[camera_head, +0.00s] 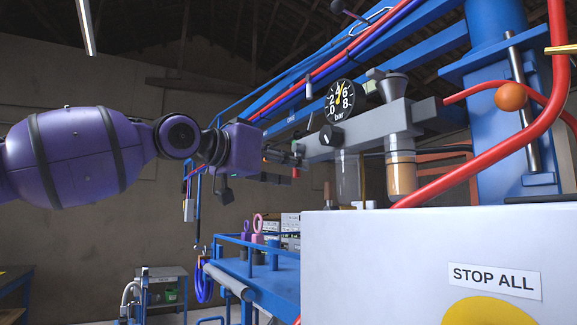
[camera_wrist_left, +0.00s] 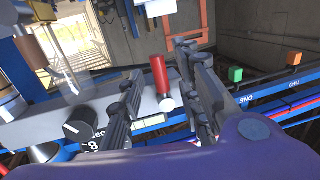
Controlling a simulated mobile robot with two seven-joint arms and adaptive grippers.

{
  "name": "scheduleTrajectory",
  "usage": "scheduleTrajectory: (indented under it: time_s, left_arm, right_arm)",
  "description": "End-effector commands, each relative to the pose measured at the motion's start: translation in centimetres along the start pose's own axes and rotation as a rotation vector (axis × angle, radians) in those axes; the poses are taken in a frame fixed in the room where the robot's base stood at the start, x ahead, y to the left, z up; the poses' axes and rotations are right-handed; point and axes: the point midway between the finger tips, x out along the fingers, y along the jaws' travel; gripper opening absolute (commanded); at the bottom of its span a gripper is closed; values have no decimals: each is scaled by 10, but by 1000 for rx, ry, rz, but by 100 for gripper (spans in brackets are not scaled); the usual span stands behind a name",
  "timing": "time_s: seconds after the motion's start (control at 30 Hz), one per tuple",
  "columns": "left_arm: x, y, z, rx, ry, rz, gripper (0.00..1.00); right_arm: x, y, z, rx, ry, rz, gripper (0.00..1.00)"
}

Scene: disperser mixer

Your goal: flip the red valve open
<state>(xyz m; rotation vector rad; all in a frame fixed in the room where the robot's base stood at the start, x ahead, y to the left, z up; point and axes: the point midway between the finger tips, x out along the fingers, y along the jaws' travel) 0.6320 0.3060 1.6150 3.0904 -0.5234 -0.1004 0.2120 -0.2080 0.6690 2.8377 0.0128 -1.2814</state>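The red valve (camera_wrist_left: 158,76) shows in the left wrist view as a short red handle with a pale round end, on the grey air unit. My left gripper (camera_head: 284,162) is at the left end of this grey air unit (camera_head: 365,130) in the head view. In the left wrist view its dark fingers (camera_wrist_left: 160,72) stand apart on both sides of the red handle, with a visible gap on each side. I cannot tell how deep the handle sits between them. In the head view the gripper largely hides the valve. My right gripper is in neither view.
A pressure gauge (camera_head: 340,98) and a black knob (camera_head: 329,136) sit on the air unit, with clear bowls (camera_head: 401,176) below. A red hose (camera_head: 490,152) curves at the right. A white STOP ALL panel (camera_head: 400,262) stands in front. Green (camera_wrist_left: 235,74) and orange (camera_wrist_left: 295,57) blocks sit on a blue rail.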

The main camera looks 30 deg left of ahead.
Motion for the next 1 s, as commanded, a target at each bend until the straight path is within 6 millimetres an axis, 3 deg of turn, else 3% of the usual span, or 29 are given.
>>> scheduleTrajectory:
  time_s: [0.27, 1.0]
  left_arm:
    - [-9, 0, -2, 0, 3, 1, 32]
    - [-106, 2, -1, -1, 3, 6, 32]
  right_arm:
    - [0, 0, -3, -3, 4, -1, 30]
    - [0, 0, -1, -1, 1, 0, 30]
